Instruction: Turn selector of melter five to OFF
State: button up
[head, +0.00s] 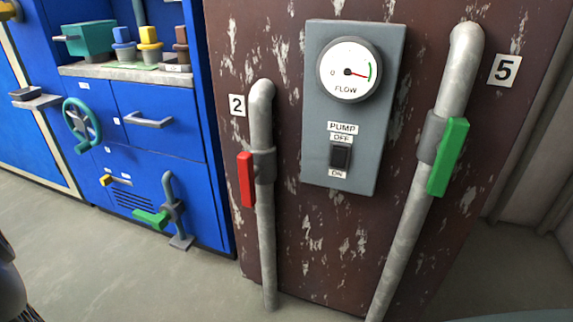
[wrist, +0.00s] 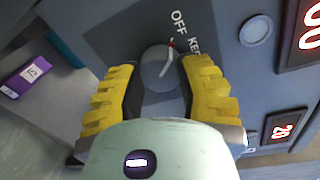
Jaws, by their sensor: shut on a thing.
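A round grey selector knob (wrist: 156,74) is on a dark panel in the wrist view, with a pale pointer mark with a red tip. The word OFF (wrist: 179,21) is printed above it, and a partly hidden word starting KE (wrist: 195,46) is beside OFF. The red tip lies near these words; I cannot tell which one it points at exactly. My gripper (wrist: 160,66) has its yellow ribbed fingers on both sides of the knob, shut on it. No melter number is readable there. The head view shows neither the selector nor my gripper.
In the wrist view, red digit displays (wrist: 284,127) and a round button (wrist: 255,31) are at right, and a purple block (wrist: 27,76) at left. The head view shows a pump panel (head: 315,110), pipes with a red handle (head: 246,180) and green handle (head: 447,158), and blue cabinets (head: 160,134).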

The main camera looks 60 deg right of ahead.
jog(key=shift+n, duration=0.5)
jog(key=o, duration=1.2)
jog(key=shift+o, duration=0.2)
jog(key=shift+d, duration=0.1)
jog(key=f+v, duration=0.1)
jog(key=v, duration=1.1)
jog(key=shift+r, duration=0.45)
